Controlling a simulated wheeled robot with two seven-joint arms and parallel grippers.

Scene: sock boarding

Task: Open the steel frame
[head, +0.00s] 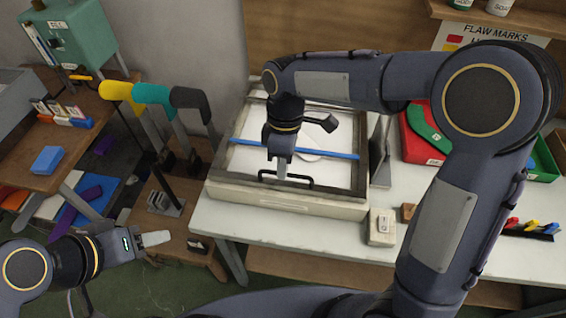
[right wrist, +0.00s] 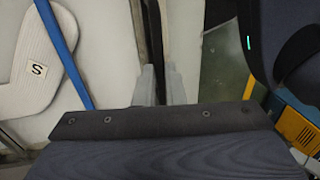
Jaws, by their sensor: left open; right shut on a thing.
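The steel frame (head: 222,187) is a grey rectangle lying flat on a pale box (head: 275,207) on the white table. A black bar handle (head: 302,186) is on its front edge. A blue strip (head: 335,154) crosses the opening. Under it lies a white flat form (head: 312,142); the right wrist view shows the form's S label (right wrist: 37,70). My right gripper (head: 281,176) points down at the front edge and is shut on the handle; in the right wrist view its fingers (right wrist: 162,85) flank a dark bar. My left gripper (head: 160,238) is open, low at the left, away from the frame.
Yellow, teal and dark boards (head: 152,95) stand on a rack left of the table. A small pale switch box (head: 381,227) is at the table's front edge. A red tray (head: 412,138) and a green tray (head: 546,160) are at the right.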

